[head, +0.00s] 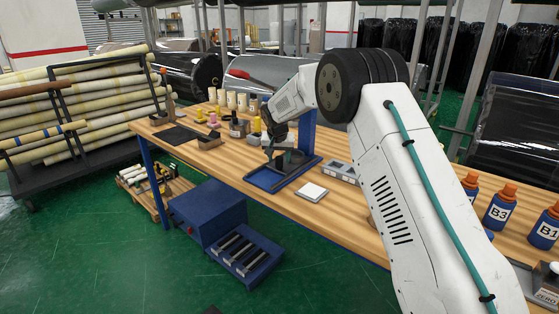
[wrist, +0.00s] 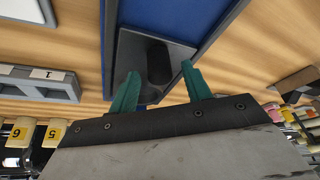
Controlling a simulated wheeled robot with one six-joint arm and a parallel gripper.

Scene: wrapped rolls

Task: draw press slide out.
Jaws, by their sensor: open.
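The press has a blue base with a dark rim (head: 262,181), a blue column (head: 307,132) and a red lever handle (head: 252,78). My gripper (head: 270,151) is low over the press base, in front of the column. In the wrist view my gripper (wrist: 160,69) is open, its two teal fingers apart. A dark grey plate (wrist: 180,57), seemingly the slide, lies over the blue base (wrist: 190,15). An upright dark knob (wrist: 158,62) on it shows between the fingertips. I cannot tell whether the fingers touch it. My arm hides part of the press.
A white square pad (head: 312,192) and a grey compartment tray (head: 340,171) are right of the press. Small bottles and rolls (head: 240,128) stand behind left. Blue bottles with orange caps (head: 502,208) stand far right. A blue cabinet (head: 208,208) is on the floor before the table.

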